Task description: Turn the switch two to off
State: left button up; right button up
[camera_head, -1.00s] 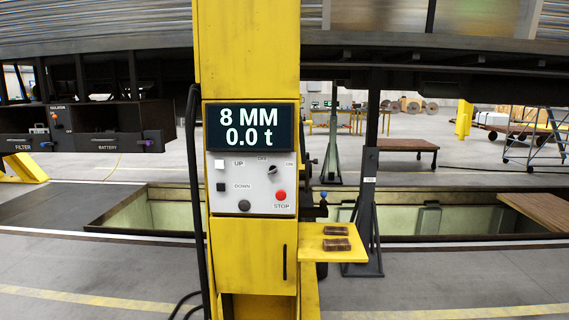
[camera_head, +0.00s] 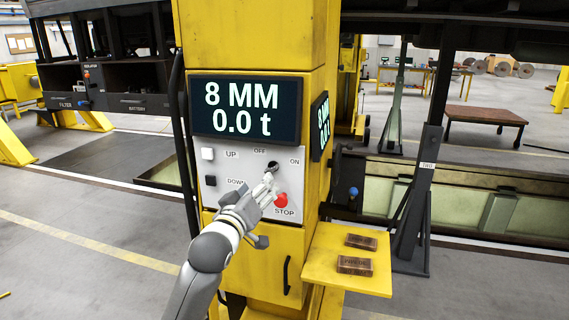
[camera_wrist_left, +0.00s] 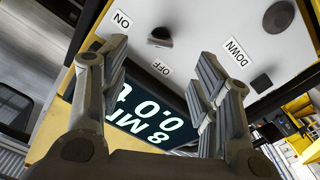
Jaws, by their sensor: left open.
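The black rotary switch (camera_head: 271,168) sits on the white panel of the yellow column, between the OFF and ON labels. It also shows in the left wrist view (camera_wrist_left: 160,37), ahead of and between the fingertips. I cannot tell clearly which way its pointer is turned. My left gripper (camera_head: 269,187) is open at the panel, just below the switch and beside the red STOP button (camera_head: 282,200). The wrist view shows its two spread fingers (camera_wrist_left: 163,52) with nothing between them. Contact with the switch cannot be made out. My right gripper is not in view.
The display (camera_head: 246,108) reads 8 MM and 0.0 t. White UP (camera_head: 208,154) and black DOWN (camera_head: 210,181) buttons are at the panel's left. A yellow shelf (camera_head: 322,274) with two brown blocks juts out at right. A dark stand (camera_head: 421,205) is behind it.

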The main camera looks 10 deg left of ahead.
aim_at(270, 171)
pick_arm(q)
jog(key=w+p, duration=0.1)
jog(key=w, duration=0.3)
jog(key=w+p, duration=0.1)
jog(key=w, duration=0.4)
jog(key=shift+r, duration=0.2)
jog(key=shift+w, duration=0.5)
jog(key=c, duration=1)
jog(key=shift+p, duration=0.3)
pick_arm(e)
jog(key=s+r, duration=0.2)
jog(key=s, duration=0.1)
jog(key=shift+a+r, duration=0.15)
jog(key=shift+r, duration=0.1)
